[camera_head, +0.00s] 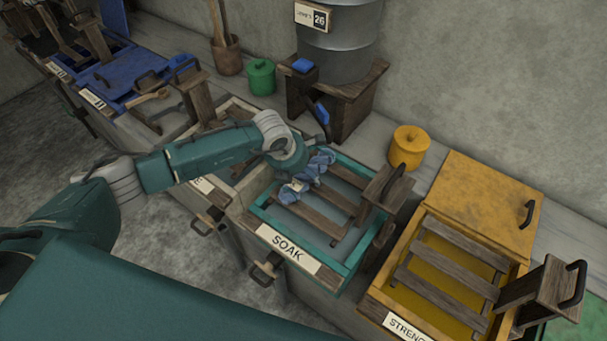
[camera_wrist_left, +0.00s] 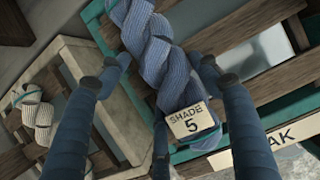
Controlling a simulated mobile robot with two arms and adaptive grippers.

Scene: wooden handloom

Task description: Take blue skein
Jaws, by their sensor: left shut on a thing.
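The blue skein (camera_head: 318,162) is a twisted light-blue hank over the slats of the SOAK tray (camera_head: 341,275). It also shows in the left wrist view (camera_wrist_left: 158,50), with a tag (camera_wrist_left: 188,122) reading SHADE 5. My left gripper (camera_head: 297,180) is at the skein, with its fingers on either side, shut on it. The gripper's own wrist partly covers it in the head view. I cannot tell whether the skein is clear of the slats. My right gripper is not in view.
A cream skein (camera_wrist_left: 36,113) lies in the neighbouring compartment. The yellow STRENGTH tray (camera_head: 450,265) stands to the right, with an upright handled wooden block (camera_head: 548,290). Another handled block (camera_head: 385,190) stands at the SOAK tray's right side. A metal drum (camera_head: 340,45) stands behind.

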